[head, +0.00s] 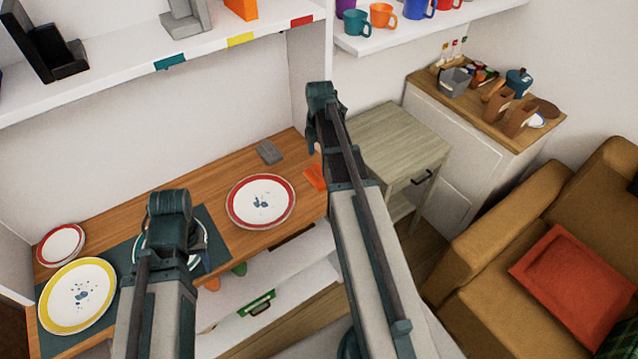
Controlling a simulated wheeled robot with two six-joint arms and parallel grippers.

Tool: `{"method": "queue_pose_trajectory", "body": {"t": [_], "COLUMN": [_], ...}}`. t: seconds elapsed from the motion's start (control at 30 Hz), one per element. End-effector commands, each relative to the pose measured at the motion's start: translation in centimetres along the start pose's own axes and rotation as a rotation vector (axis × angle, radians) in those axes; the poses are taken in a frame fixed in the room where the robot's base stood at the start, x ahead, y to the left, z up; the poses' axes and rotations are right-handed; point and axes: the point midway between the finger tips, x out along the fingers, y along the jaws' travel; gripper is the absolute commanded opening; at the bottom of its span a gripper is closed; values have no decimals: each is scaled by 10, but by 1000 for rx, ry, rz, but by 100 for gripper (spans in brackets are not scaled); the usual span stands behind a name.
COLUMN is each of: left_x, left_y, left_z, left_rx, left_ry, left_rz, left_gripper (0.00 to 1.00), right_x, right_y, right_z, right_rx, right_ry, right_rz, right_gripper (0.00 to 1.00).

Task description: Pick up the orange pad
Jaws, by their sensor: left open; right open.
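The orange pad (314,179) lies flat on the wooden desk (215,187), right of the red-rimmed plate. Its right part is hidden behind my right arm. My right gripper (314,146) shows only in part behind its arm, near the pad in the picture, and is open; nothing shows in it. My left gripper (198,240) is partly hidden behind its arm, over the dark mat at the desk's middle left, and is open, well left of the pad.
A grey pad (269,152) lies behind the red-rimmed plate (261,202). A yellow-rimmed plate (77,296) and a small red-rimmed plate (61,245) are at left. A wall shelf (215,38) hangs above. A greenish wooden cabinet (398,136) stands right of the desk.

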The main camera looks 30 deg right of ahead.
Motion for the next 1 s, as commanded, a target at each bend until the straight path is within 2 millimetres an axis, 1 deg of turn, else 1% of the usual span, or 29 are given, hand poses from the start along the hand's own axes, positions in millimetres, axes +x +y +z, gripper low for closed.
{"method": "queue_pose_trajectory", "body": {"t": [0.03, 0.2, 0.33, 0.47, 0.63, 0.73, 0.8, 1.0], "left_x": [5, 4, 10, 24, 46, 55, 57, 55], "left_y": [0, 0, 1, 2, 4, 5, 5, 5], "left_z": [0, 0, -1, -1, -3, -3, -3, -3], "left_rx": [0, 0, 0, 0, 0, 0, 0, 0], "left_ry": [0, 0, 0, 0, 0, 0, 0, 0], "left_rz": [0, 0, 0, 0, 0, 0, 0, 0], "left_gripper": [50, 50, 50, 50, 50, 50, 50, 50], "right_x": [5, 4, 10, 24, 46, 55, 57, 55], "right_y": [0, 0, 0, 2, 3, 2, 2, 2], "right_z": [0, 0, 0, -1, -1, -1, -1, -1], "right_rx": [0, 0, 0, 0, 0, 0, 0, 0], "right_ry": [0, 0, 0, 0, 0, 0, 0, 0], "right_rz": [0, 0, 0, 0, 0, 0, 0, 0], "right_gripper": [100, 100, 100, 100, 100, 100, 100, 100]}}
